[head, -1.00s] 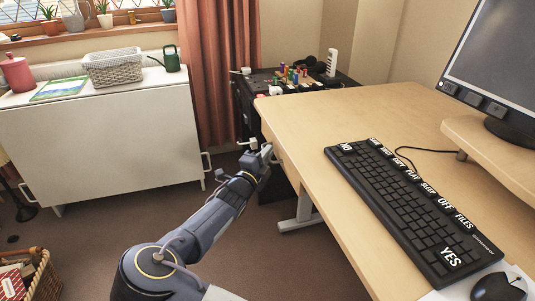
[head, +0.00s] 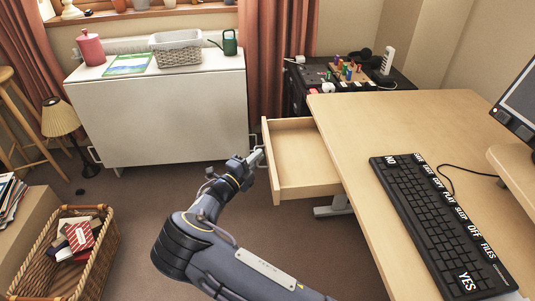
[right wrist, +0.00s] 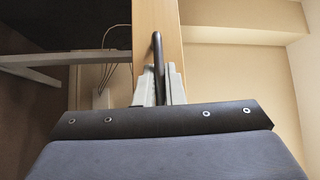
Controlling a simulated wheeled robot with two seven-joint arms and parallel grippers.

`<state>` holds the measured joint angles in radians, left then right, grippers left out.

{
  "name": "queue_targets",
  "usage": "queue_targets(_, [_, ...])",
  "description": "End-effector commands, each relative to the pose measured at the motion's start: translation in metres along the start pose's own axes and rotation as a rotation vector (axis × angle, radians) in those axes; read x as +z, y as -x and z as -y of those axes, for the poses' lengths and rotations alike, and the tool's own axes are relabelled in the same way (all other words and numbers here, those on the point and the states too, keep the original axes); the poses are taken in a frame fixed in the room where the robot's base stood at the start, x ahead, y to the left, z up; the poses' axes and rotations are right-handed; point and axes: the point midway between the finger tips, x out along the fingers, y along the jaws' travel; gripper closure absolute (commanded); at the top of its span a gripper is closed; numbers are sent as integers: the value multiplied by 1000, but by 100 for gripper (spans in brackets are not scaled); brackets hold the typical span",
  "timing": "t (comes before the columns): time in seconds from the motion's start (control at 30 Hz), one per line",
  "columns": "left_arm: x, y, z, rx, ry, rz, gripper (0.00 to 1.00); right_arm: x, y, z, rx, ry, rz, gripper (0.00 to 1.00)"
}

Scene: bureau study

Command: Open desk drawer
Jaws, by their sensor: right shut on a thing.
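The desk drawer (head: 300,158) stands pulled out from the left side of the light wood desk (head: 385,135), and its inside looks empty. My right gripper (head: 256,158) is at the outer face of the drawer front. In the right wrist view its fingers (right wrist: 158,88) are shut on the dark drawer handle (right wrist: 157,50), which stands out from the pale wooden drawer front (right wrist: 168,22). My left gripper is not in view.
A keyboard (head: 432,220) lies on the desk. A white cabinet (head: 160,118) stands at the back left, and a black cabinet (head: 340,92) holds small things behind the desk. A wicker basket (head: 65,255) stands on the floor at left.

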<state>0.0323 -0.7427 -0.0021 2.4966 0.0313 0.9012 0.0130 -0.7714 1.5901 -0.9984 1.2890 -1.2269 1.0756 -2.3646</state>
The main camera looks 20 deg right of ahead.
Motion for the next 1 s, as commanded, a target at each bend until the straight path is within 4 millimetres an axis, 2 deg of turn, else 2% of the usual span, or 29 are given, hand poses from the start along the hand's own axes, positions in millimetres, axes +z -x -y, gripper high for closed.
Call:
queue_targets(0.37, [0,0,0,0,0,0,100,2,1,-1,2,1,0,100])
queue_targets(0.4, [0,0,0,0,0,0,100,2,1,-1,2,1,0,86])
queue_targets(0.53, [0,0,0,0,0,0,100,2,1,-1,1,1,0,70])
queue_targets(0.83, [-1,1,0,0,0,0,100,2,4,0,0,0,1,70])
queue_targets(1.0, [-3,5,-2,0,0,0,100,2,25,2,1,0,4,70])
